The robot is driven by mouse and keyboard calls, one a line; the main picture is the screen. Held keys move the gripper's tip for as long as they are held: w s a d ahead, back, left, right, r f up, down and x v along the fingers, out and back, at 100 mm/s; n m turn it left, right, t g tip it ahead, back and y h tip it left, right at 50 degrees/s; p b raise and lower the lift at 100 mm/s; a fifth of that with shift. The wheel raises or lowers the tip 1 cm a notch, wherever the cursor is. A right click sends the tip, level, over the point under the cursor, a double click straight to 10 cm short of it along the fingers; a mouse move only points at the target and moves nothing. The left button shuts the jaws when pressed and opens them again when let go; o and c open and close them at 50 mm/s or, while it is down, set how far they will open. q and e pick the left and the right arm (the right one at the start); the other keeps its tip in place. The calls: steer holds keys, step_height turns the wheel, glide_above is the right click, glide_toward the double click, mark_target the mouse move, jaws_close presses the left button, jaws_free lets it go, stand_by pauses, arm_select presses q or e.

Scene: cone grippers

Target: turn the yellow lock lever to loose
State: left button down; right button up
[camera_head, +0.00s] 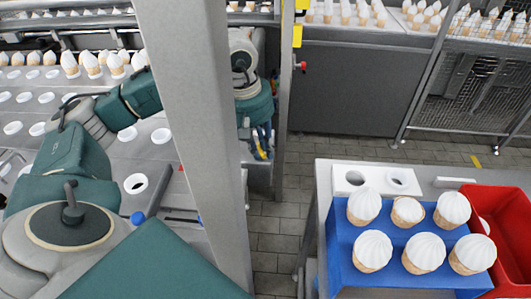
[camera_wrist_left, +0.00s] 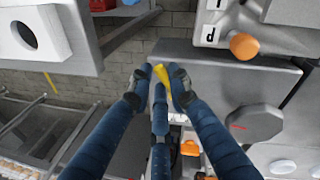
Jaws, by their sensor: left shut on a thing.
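The yellow lock lever (camera_wrist_left: 163,75) shows in the left wrist view as a small yellow piece between the tips of my left gripper (camera_wrist_left: 161,84). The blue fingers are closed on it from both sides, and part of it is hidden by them. In the head view my left arm passes behind a grey post, and the blue fingers of my left gripper (camera_head: 261,144) point down beyond it. My right gripper is not in view.
The grey post (camera_head: 200,130) stands close in front of my left arm. An orange knob (camera_wrist_left: 244,46) sits on a grey panel near the lever. A blue tray (camera_head: 345,270) of ice-cream cones and a red bin (camera_head: 510,215) stand at the right. Tiled floor (camera_head: 275,225) lies between.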

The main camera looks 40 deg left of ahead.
arm_select(q)
steer(key=m+b, duration=0.1)
steer(key=m, duration=0.2)
steer(key=shift+s+a+b, duration=0.35)
steer(key=shift+s, duration=0.05)
steer(key=shift+s+a+r+m+g+h+b, duration=0.1)
steer(key=shift+m+g+h+b, duration=0.1)
steer(key=shift+m, duration=0.35)
steer(key=shift+s+a+m+g+h+b, duration=0.1)
steer(key=shift+m+h+b, duration=0.1)
steer(key=shift+m, duration=0.35)
steer(key=c, duration=1.6)
jaws_free()
steer(key=shift+c, duration=0.2)
step_height(320, 180, up, 12)
steer(key=s+a, duration=0.1)
steer(key=a, duration=0.1)
steer(key=shift+s, duration=0.25)
steer(key=shift+f, duration=0.2)
